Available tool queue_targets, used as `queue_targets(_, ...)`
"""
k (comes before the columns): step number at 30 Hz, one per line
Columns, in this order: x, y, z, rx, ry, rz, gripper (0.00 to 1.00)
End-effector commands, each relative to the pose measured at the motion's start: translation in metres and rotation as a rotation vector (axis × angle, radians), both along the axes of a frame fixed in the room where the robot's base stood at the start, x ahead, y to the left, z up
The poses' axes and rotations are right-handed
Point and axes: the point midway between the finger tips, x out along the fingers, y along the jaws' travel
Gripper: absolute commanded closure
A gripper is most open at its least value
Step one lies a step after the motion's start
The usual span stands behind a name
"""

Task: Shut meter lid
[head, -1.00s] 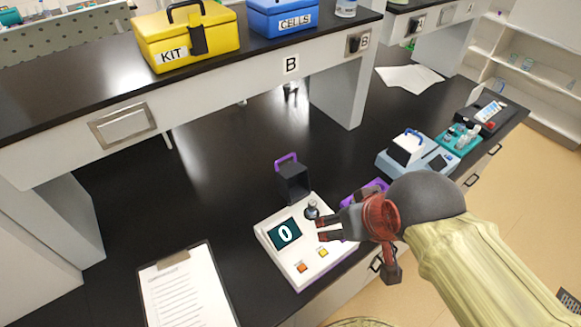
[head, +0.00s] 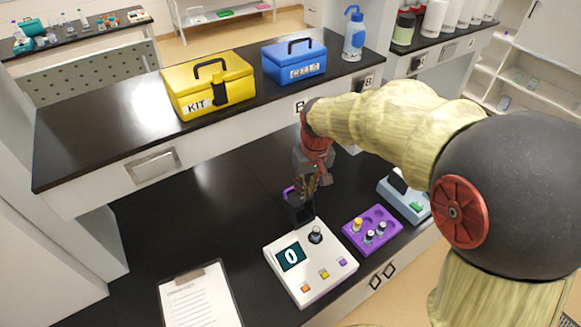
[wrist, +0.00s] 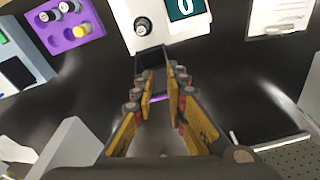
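The meter (head: 326,266) is a white box with a dark screen reading 0 and a row of small coloured buttons. A dark-capped vial (head: 315,235) stands in its socket. The meter's black lid (head: 299,212) stands upright, open, at the back edge, with a purple handle (head: 288,192). In the wrist view the lid (wrist: 151,56) lies just beyond the fingertips, and a bit of the purple handle (wrist: 156,98) shows between the fingers. My gripper (head: 307,188) is just above and behind the lid, fingers apart; it also shows in the wrist view (wrist: 158,80). Contact cannot be told.
A purple rack (head: 372,232) with several vials stands right of the meter, with a blue-grey device (head: 405,200) beyond it. A clipboard (head: 200,297) lies left. The raised shelf (head: 140,135) holds a yellow kit box (head: 208,86) and a blue box (head: 295,62).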

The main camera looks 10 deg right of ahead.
Motion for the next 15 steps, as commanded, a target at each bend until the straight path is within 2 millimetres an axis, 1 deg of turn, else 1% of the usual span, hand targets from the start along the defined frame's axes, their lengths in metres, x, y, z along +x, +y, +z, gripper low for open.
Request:
queue_targets(1, 0.024, 0.004, -0.005, 0.002, 0.011, 0.023, 0.91)
queue_targets(2, 0.038, 0.007, -0.009, 0.005, 0.01, 0.037, 0.92)
queue_targets(3, 0.056, 0.01, -0.015, 0.008, 0.004, 0.058, 0.94)
queue_targets(6, 0.096, 0.017, -0.024, 0.013, -0.026, 0.109, 1.0)
queue_targets(8, 0.116, 0.019, -0.022, 0.014, -0.058, 0.137, 1.0)
queue_targets(9, 0.128, 0.021, -0.016, 0.015, -0.083, 0.154, 1.0)
queue_targets(12, 0.151, 0.024, 0.005, 0.012, -0.146, 0.202, 1.0)
queue_targets(15, 0.149, 0.024, 0.001, 0.007, -0.145, 0.237, 1.0)
